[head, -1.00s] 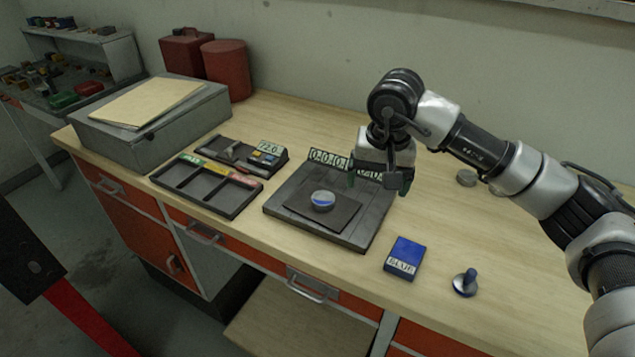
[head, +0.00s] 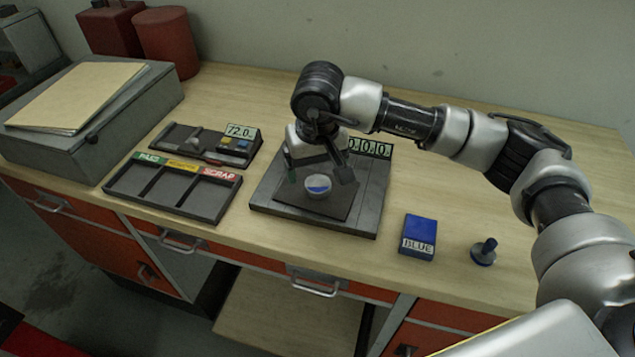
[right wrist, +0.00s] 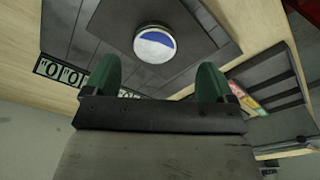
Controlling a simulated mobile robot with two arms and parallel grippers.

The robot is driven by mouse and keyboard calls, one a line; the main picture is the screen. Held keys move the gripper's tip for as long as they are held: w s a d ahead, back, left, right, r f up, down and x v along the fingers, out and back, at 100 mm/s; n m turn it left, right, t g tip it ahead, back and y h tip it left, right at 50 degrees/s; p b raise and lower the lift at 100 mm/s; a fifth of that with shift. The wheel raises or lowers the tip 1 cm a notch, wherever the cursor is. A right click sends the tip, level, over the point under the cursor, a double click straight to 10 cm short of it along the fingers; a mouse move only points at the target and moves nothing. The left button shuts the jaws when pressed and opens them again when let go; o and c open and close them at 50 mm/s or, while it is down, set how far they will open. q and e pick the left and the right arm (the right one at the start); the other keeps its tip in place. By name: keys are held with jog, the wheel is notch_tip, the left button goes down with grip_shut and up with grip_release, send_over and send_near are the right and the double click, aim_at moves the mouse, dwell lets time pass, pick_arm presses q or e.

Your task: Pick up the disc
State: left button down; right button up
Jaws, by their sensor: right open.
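The disc (head: 318,185) is small and round, with a white and blue top face. It lies on the dark pad (head: 336,206) in the middle of the grey plate with the digit display. My right gripper (head: 318,176) is just above and behind the disc in the head view, partly in front of the display. In the right wrist view the disc (right wrist: 155,45) sits beyond the two green fingertips (right wrist: 155,77), about midway between them. The fingers are apart and nothing is between them. My left gripper is not in view.
A three-compartment tray (head: 172,189) and a gauge reading 72.0 (head: 205,146) stand left of the plate. A blue box (head: 417,237) marked BLUE and a small knobbed stamp-like piece (head: 484,252) are to the right. A grey case (head: 150,108) is far left. The bench's back right is clear.

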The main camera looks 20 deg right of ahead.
aim_at(318, 183)
jog(key=f, duration=0.1)
jog(key=f+p, duration=0.1)
jog(key=f, duration=0.1)
jog(key=shift+w+d+f+p, duration=0.1)
jog(key=shift+d+f+p, duration=0.2)
jog(key=shift+d, duration=0.05)
jog(key=shift+w+f, duration=0.1)
jog(key=shift+f, duration=0.4)
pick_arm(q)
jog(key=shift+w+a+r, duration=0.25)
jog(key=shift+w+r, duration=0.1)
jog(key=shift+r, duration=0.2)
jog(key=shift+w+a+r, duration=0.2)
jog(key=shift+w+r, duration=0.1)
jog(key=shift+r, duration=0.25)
pick_arm(e)
jog(key=shift+c, duration=1.1)
jog(key=c, duration=1)
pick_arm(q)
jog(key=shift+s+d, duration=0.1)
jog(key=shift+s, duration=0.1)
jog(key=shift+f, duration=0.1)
pick_arm(e)
jog(key=shift+w+r, duration=0.1)
jog(key=shift+r, duration=0.05)
